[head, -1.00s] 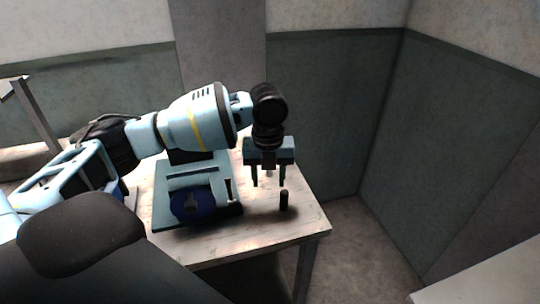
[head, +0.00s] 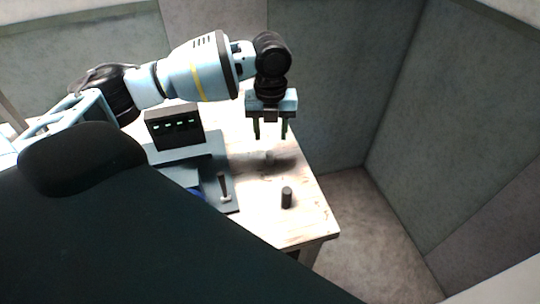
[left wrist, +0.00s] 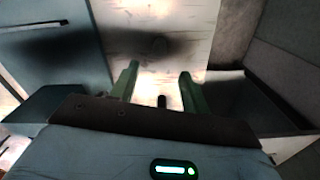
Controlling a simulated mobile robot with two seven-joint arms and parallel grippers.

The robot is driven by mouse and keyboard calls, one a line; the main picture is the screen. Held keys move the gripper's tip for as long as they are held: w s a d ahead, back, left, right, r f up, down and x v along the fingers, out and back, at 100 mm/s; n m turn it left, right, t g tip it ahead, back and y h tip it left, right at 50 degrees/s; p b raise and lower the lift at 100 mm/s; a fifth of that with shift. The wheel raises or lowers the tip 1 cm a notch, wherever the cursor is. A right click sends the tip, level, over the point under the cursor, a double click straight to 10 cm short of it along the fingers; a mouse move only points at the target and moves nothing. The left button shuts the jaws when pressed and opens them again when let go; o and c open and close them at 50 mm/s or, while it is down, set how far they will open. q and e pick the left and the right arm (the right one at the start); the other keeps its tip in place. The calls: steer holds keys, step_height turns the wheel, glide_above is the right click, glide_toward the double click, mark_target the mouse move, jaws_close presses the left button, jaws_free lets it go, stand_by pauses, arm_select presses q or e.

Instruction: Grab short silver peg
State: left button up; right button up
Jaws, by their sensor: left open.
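A short silver peg (head: 268,157) stands on the table, small and dim in the shadow below my left gripper. In the left wrist view a small pale shape in the shadow (left wrist: 160,45) looks like the same peg. My left gripper (head: 270,136) is open and empty, fingers pointing down, above and apart from the peg. Its fingers also show in the left wrist view (left wrist: 159,78). A dark short peg (head: 286,197) stands nearer the table's front edge; it shows between the fingers in the left wrist view (left wrist: 161,101). My right gripper is out of view.
A pale worn table (head: 262,218) ends at a corner on the right. A grey-blue machine base with a lever (head: 224,187) and a black panel with green lights (head: 174,126) stands left of the pegs. Grey walls close in behind and to the right.

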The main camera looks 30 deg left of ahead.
mark_target(270, 152)
arm_select(q)
steer(key=shift+w+a+f, duration=0.1)
steer(key=shift+f, duration=1.7)
steer(key=shift+w+a+f, duration=0.1)
steer(key=shift+f, duration=1.65)
jaws_close()
